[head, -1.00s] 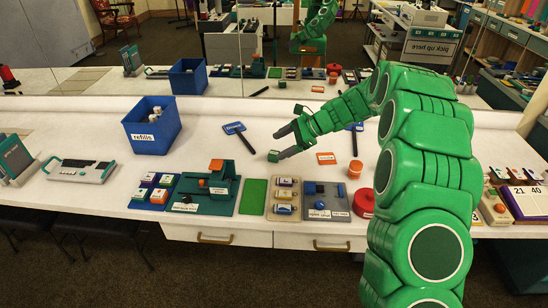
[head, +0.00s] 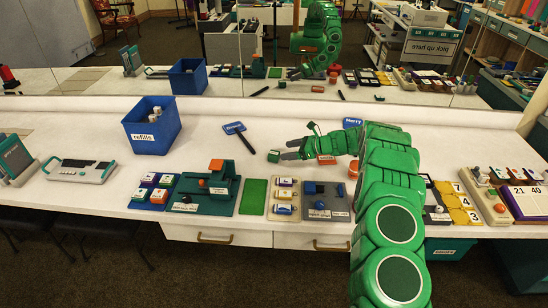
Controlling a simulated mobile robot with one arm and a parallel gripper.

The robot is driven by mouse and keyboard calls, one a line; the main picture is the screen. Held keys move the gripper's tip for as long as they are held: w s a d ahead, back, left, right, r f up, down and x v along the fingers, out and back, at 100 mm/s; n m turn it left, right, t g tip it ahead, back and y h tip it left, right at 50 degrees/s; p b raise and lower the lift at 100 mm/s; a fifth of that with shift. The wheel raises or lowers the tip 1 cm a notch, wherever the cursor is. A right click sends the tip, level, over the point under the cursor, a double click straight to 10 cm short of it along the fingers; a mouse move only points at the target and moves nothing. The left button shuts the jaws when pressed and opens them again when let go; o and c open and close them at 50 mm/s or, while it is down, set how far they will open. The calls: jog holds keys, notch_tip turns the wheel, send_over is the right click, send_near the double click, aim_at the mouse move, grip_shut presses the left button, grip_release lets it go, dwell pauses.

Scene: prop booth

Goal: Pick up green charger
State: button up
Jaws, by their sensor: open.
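A small green block (head: 273,156), which looks like the green charger, sits on the white tabletop right of the blue bin. My gripper (head: 284,150) is low over the table, with its grey fingers pointing left towards the block. The fingers are apart, and nothing shows between them. The fingertips are just right of the block; I cannot tell whether they touch it.
The blue refills bin (head: 151,125) stands left. A flat green mat (head: 253,197) and several trays line the front edge.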

aim_at(274, 153)
jog(key=shift+w+f, duration=0.2)
jog(key=shift+f, duration=0.25)
jog(key=shift+x, duration=1.3)
jog(key=shift+f+x, duration=0.25)
jog(key=shift+x, duration=2.25)
jog(key=shift+s+d, duration=0.1)
jog(key=c, duration=1.1)
